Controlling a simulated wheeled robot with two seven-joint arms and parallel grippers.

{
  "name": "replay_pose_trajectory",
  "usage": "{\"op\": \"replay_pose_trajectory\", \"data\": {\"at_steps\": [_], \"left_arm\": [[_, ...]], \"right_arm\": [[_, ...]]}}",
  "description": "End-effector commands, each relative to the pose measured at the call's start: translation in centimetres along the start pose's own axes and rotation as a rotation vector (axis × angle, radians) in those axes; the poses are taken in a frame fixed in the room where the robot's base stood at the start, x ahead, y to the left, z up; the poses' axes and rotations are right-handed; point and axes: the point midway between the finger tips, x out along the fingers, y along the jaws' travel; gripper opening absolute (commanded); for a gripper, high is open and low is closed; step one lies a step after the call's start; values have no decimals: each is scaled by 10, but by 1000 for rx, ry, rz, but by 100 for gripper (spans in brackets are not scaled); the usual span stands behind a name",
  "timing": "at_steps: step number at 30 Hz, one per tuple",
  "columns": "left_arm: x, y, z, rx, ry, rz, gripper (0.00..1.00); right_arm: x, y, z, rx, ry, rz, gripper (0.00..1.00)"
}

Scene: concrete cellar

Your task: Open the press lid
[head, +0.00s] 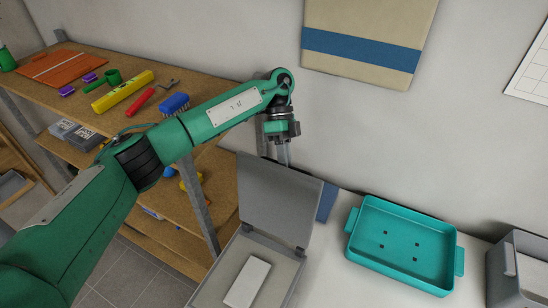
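The press is a grey box at the bottom centre of the head view, with its rim (222,262) low in the frame. Its grey lid (275,200) stands raised at the back of the box, tilted well up. A white block (248,282) lies inside the open press. My green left arm reaches across from the left, and its gripper (284,156) points down at the lid's upper edge. The lower ends of the fingers seem to pass behind that edge, so contact and finger gap are unclear. My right gripper is not in view.
A teal tray (364,262) with handles sits right of the press on a pale surface. A grey bin (520,272) stands at the far right. A wooden shelf (62,80) with several tools is at the left. A blue item (327,202) shows behind the lid.

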Motion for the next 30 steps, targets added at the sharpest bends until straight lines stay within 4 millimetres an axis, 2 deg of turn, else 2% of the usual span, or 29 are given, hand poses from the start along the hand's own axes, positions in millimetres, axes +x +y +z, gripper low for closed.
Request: {"op": "replay_pose_trajectory", "data": {"at_steps": [1, 3, 23, 24, 26, 30], "left_arm": [[10, -6, 3, -17, -6, 22, 0], [11, -8, 1, -23, -6, 39, 0], [13, -12, -2, -38, -8, 73, 0], [13, -12, -2, -38, -8, 72, 22], [12, -12, -2, -37, -7, 71, 34], [10, -11, -4, -33, -5, 70, 36]], "right_arm": [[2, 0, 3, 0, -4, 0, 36], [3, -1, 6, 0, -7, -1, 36], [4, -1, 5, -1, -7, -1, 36], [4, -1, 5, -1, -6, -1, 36], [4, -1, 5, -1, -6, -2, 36], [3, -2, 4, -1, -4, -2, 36]]}}
